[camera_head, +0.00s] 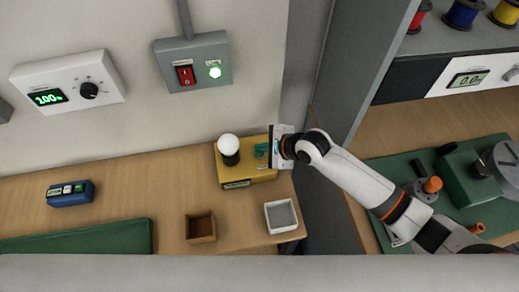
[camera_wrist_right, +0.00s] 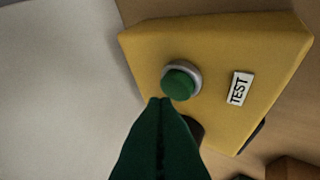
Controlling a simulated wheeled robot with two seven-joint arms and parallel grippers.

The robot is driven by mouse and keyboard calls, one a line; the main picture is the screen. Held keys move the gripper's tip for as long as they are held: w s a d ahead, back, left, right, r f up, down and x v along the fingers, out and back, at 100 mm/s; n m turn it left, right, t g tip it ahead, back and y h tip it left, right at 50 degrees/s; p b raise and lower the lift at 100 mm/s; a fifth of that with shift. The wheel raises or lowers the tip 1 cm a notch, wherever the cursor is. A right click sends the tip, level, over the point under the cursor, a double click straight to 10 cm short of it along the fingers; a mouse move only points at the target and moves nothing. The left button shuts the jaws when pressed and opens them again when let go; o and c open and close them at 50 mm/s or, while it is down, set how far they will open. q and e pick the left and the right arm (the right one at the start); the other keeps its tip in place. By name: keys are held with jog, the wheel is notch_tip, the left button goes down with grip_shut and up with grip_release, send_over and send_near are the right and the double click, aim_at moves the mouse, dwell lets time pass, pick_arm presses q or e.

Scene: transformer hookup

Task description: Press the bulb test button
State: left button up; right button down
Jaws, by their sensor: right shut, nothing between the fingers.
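A yellow test box (camera_head: 233,173) stands on the wooden bench against the wall, with a white round bulb (camera_head: 229,143) on its left part. In the right wrist view, the green test button (camera_wrist_right: 179,84) sits in a grey ring on the box, beside a white TEST label (camera_wrist_right: 240,88). My right gripper (camera_head: 261,151) is shut and empty. Its dark green fingertips (camera_wrist_right: 160,101) are right by the button's lower left edge; I cannot tell whether they touch it. The fingers hide the button in the head view. My left gripper is not in view.
A brown box (camera_head: 200,228) and a white tray (camera_head: 281,216) stand in front of the test box. A blue device (camera_head: 70,193) lies at the left. A grey switch box (camera_head: 193,62) and a dial panel (camera_head: 68,82) are on the wall. A grey post (camera_head: 350,75) stands right of the gripper.

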aim_at(263, 154)
jog(key=shift+f, duration=0.25)
jog(key=shift+f, duration=0.45)
dwell(0.8)
jog(key=shift+r+p, duration=0.9)
jog(key=shift+p, duration=0.4)
notch_tip(263, 154, up, 5)
jog(key=p, duration=0.6)
jog(key=shift+s+f, duration=0.1)
dwell(0.3)
